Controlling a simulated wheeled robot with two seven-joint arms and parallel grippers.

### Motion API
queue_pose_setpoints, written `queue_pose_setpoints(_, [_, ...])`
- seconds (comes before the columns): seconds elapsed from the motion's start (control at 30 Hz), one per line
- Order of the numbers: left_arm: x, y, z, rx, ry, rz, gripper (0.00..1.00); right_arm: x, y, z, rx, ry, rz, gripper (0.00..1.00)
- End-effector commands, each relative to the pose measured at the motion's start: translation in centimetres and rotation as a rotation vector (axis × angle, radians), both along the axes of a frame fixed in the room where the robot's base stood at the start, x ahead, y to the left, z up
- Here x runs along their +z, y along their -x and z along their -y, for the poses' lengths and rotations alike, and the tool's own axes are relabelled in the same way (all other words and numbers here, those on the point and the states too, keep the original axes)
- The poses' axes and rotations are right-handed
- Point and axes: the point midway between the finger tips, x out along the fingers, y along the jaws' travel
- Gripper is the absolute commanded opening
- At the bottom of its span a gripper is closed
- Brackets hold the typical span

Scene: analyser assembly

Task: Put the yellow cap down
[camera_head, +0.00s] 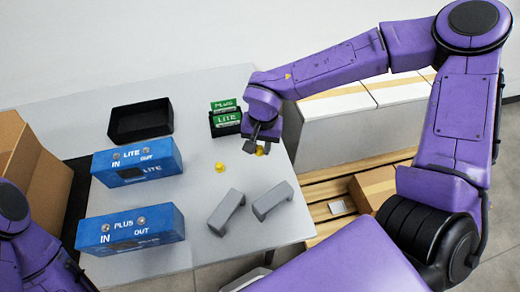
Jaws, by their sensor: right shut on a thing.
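My right gripper (261,142) is over the right part of the table. It is shut on a small yellow cap (260,151), which shows just below the fingertips. I cannot tell whether this cap touches the table. A second small yellow piece (221,170) sits on the table to the left of the gripper. Part of my left arm shows at the lower left; its gripper is out of view.
Blue LITE (110,163) and PLUS (100,234) boxes stand on the left of the table (195,185). A black tray (140,122), green cards in a black holder (225,124) and two grey brackets (226,211) (273,201) surround the clear middle.

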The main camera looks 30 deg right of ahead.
Motion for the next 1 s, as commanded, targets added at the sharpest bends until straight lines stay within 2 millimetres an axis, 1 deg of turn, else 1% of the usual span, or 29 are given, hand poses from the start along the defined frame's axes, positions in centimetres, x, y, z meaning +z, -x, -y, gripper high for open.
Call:
queue_pose_setpoints(0.07, [0.1,0.0,0.0,0.0,0.0,0.0,0.45,-0.7,-0.5,0.2,0.001,-0.001,-0.001,0.0])
queue_pose_setpoints(0.17, [0.1,0.0,0.0,0.0,0.0,0.0,0.45,-2.2,-1.3,0.6,0.001,0.001,-0.002,0.0])
queue_pose_setpoints(0.2, [-0.1,0.0,0.0,0.0,0.0,0.0,0.45,-3.0,-1.2,0.6,0.001,0.001,-0.003,0.0])
queue_pose_setpoints(0.3, [-0.1,0.0,0.0,0.0,0.0,0.0,0.45,-4.4,-1.2,0.6,0.002,0.0,-0.001,0.0])
queue_pose_setpoints(0.37, [-0.1,0.0,0.0,0.0,0.0,0.0,0.45,-4.7,-1.2,0.5,0.001,0.0,0.0,0.0])
queue_pose_setpoints(0.6, [-0.1,0.0,0.0,0.0,0.0,0.0,0.45,-4.7,-1.2,0.5,0.0,0.0,0.001,0.0])
queue_pose_setpoints(1.0, [0.0,0.0,0.0,0.0,0.0,0.0,0.45,-5.8,-1.2,0.5,0.001,-0.002,0.001,0.0])
